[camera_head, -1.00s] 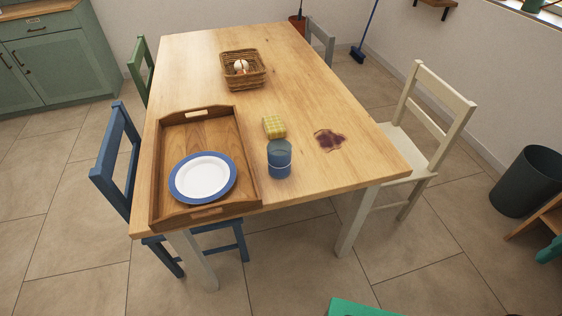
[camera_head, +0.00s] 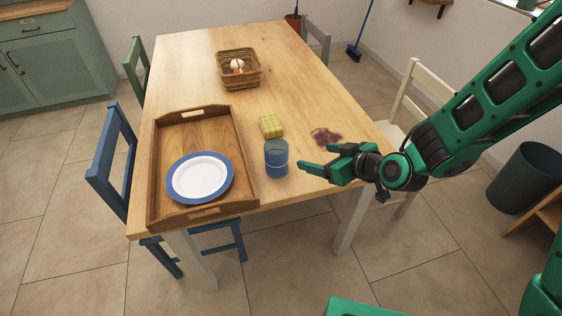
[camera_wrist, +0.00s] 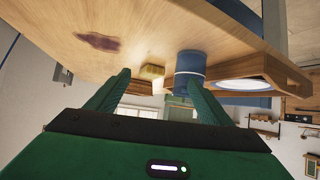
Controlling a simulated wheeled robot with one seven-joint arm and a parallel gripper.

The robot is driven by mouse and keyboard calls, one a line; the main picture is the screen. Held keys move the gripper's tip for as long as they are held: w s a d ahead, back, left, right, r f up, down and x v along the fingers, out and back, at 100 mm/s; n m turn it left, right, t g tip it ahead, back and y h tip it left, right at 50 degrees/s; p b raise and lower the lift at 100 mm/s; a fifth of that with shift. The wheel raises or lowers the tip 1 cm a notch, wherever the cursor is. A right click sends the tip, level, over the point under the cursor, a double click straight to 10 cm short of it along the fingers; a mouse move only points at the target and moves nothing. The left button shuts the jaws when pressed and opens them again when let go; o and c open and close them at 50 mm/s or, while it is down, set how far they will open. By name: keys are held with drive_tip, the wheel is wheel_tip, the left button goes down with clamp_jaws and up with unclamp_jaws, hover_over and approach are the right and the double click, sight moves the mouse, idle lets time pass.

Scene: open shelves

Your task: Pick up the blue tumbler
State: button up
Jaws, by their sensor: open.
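The blue tumbler (camera_head: 276,159) stands upright on the wooden table, just right of the tray, in the head view. It also shows in the wrist view (camera_wrist: 190,64), where the picture is turned over and the tumbler sits above the right finger. My gripper (camera_head: 318,167) is open and empty, to the right of the tumbler and pointing toward it, with a gap between them. In the wrist view both fingers (camera_wrist: 158,90) are spread wide, and the right finger's tip overlaps the tumbler's outline.
A wooden tray (camera_head: 243,146) with a blue-rimmed plate (camera_head: 200,177) is left of the tumbler. A yellow checked sponge or cloth (camera_head: 271,126) lies just behind it. A dark spill (camera_head: 327,137) is behind my gripper. A wicker basket (camera_head: 239,82) holding eggs stands farther back. A cream chair (camera_head: 411,85) is at right.

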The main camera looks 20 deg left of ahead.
drive_tip(key=y, duration=0.2)
approach(271, 150)
drive_tip(key=shift+s+f+t, duration=0.25)
drive_tip(key=shift+s+t, duration=0.05)
drive_tip(key=shift+s, duration=0.15)
drive_tip(key=shift+a+f, duration=0.1)
drive_tip(key=shift+a, duration=0.15)
drive_tip(key=x, duration=1)
drive_tip(key=shift+w+a, duration=0.1)
drive_tip(key=shift+w, duration=0.3)
drive_tip(key=c, duration=1.3)
